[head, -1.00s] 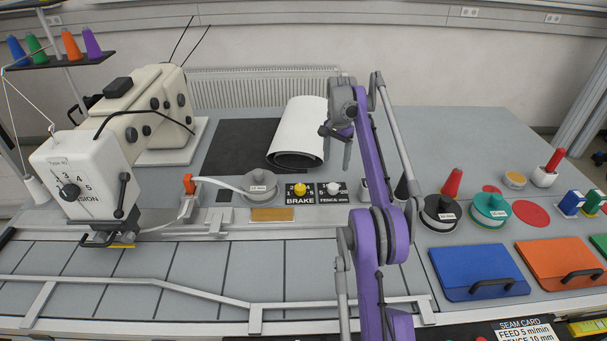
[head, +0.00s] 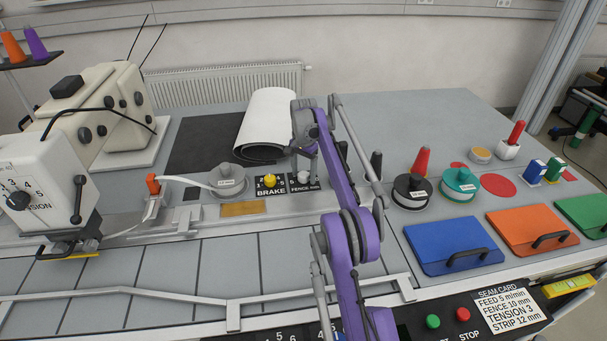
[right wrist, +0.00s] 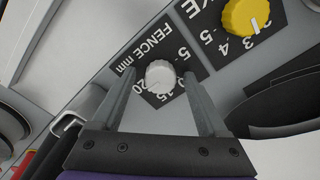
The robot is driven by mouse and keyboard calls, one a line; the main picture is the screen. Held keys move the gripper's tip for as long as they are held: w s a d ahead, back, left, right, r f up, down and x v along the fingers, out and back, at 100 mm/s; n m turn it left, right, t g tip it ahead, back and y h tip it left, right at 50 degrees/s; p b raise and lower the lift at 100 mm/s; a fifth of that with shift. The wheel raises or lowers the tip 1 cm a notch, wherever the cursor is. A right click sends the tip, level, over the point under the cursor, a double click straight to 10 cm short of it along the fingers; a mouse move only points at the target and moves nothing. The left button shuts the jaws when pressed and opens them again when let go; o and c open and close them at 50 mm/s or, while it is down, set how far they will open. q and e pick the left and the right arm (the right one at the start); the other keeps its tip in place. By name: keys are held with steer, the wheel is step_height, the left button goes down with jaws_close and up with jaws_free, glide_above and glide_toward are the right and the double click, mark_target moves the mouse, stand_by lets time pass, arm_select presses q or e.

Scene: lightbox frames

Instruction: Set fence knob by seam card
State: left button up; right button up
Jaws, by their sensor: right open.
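The white fence knob (right wrist: 160,76) sits on a black dial plate marked FENCE mm in the right wrist view. The numbers 5, 15 and 20 show around it; its pointer setting is too small to tell. In the head view, the knob (head: 304,176) is partly covered by my right gripper (head: 308,164). In the wrist view, the right gripper (right wrist: 158,78) is open, with one finger on each side of the knob. I cannot tell whether they touch it. The seam card (head: 509,309) lies at the front right and reads FENCE 10 mm. My left gripper is not in view.
The yellow brake knob (head: 269,180) is close beside the fence knob. A grey disc (head: 228,178) stands to its left, and a white roll (head: 268,122) lies behind. Black and green reels (head: 461,184) and coloured folders (head: 452,247) are at the right.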

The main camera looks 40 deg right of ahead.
jaws_close()
stand_by(0.3)
